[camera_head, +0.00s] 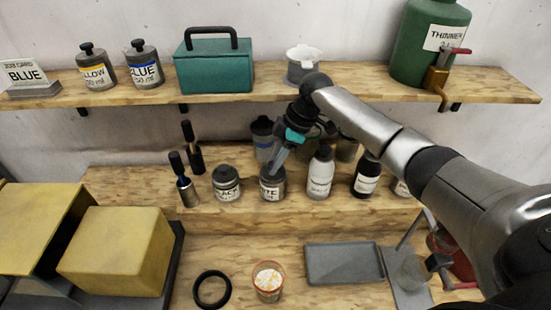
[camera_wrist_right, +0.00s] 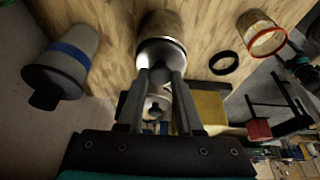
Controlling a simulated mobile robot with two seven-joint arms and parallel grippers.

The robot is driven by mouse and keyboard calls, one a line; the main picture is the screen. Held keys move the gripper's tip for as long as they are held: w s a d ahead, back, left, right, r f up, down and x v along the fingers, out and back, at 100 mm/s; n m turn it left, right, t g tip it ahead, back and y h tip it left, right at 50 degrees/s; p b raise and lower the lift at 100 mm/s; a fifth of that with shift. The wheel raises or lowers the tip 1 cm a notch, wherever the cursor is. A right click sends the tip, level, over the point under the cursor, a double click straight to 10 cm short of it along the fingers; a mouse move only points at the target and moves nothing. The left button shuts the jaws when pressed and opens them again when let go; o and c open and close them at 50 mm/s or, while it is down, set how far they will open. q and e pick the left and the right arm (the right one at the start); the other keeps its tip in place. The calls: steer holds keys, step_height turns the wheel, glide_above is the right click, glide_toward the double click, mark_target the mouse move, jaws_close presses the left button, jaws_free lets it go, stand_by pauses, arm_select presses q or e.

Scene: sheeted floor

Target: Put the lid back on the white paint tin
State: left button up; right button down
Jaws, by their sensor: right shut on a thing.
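The white paint tin (camera_head: 272,185), its label partly readable as "TE", stands on the raised wooden step in the head view. My right gripper (camera_head: 275,167) reaches down to its top from above. In the right wrist view the fingers (camera_wrist_right: 160,78) are shut on the small dark knob of a lid. The lid (camera_wrist_right: 161,55) sits at the mouth of a tin (camera_wrist_right: 163,24), and the two look in line. Whether the lid is fully seated cannot be told. My left gripper is not in view.
Darker containers stand behind. In front lie a black ring (camera_head: 211,289), an orange-rimmed jar (camera_head: 267,282) and a grey tray (camera_head: 344,264). A shelf (camera_head: 270,90) runs above.

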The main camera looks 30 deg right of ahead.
jaws_free()
stand_by(0.8)
step_height(320, 180, up, 2)
steer(key=p, duration=0.2)
steer(key=shift+r+p, duration=0.25)
steer(key=shift+p, duration=0.05)
steer(key=shift+r, duration=2.25)
steer(key=shift+c, duration=0.4)
jaws_close()
steer(key=shift+f, duration=0.2)
